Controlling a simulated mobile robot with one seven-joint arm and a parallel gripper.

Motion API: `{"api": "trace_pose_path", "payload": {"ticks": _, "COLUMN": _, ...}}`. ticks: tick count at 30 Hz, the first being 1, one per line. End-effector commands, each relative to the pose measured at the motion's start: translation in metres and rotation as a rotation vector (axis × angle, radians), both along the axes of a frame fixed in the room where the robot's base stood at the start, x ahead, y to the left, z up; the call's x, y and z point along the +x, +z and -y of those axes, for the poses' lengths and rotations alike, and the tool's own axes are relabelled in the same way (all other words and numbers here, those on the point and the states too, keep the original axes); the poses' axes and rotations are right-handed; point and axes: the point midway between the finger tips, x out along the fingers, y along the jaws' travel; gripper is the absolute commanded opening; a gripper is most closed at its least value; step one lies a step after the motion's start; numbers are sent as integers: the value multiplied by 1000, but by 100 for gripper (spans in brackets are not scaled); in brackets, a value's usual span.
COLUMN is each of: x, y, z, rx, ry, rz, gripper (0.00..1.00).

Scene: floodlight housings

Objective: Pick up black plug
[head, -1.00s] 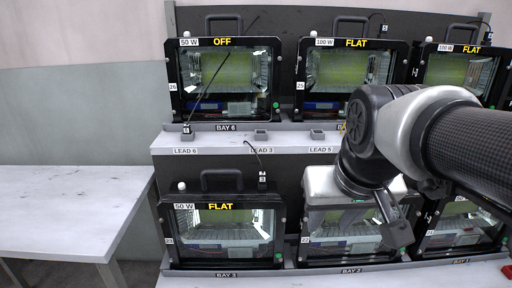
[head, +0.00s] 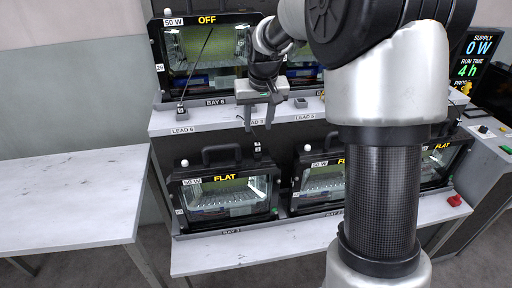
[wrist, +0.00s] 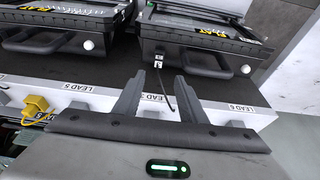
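A small black plug (head: 257,148) with a white tag sits at the top right of the lower-left floodlight housing (head: 225,191), marked FLAT. In the wrist view this plug (wrist: 158,60) lies just beyond my fingertips, roughly between them, with its thin black lead running back to the shelf edge. My gripper (head: 259,126) is open and empty, pointing down in front of the LEAD 3 shelf edge, above the plug and apart from it. Another dark plug (head: 181,108) with a white tag stands on the shelf above the LEAD 6 label, its lead rising across the OFF housing.
The shelf (head: 205,121) carries the upper housings (head: 205,50). More FLAT housings stand lower right, partly behind my arm. A yellow plug (wrist: 36,104) shows at the wrist view's left. A supply screen (head: 481,57) stands right. The left table (head: 70,195) is bare.

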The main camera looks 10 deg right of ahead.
Motion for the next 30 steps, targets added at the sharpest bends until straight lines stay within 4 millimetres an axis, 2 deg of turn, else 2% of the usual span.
{"api": "trace_pose_path", "payload": {"ticks": 1, "x": 2, "y": -13, "z": 0, "rx": 0, "ry": 0, "rz": -4, "gripper": 38}}
{"api": "trace_pose_path", "payload": {"ticks": 6, "x": 11, "y": -40, "z": 0, "rx": 0, "ry": 0, "rz": -2, "gripper": 38}}
{"api": "trace_pose_path", "payload": {"ticks": 16, "x": 17, "y": -60, "z": 1, "rx": 0, "ry": -1, "rz": -1, "gripper": 38}}
{"api": "trace_pose_path", "payload": {"ticks": 24, "x": 25, "y": -98, "z": 4, "rx": 0, "ry": 1, "rz": -2, "gripper": 38}}
{"api": "trace_pose_path", "payload": {"ticks": 30, "x": 27, "y": -101, "z": 5, "rx": 0, "ry": 0, "rz": 1, "gripper": 38}}
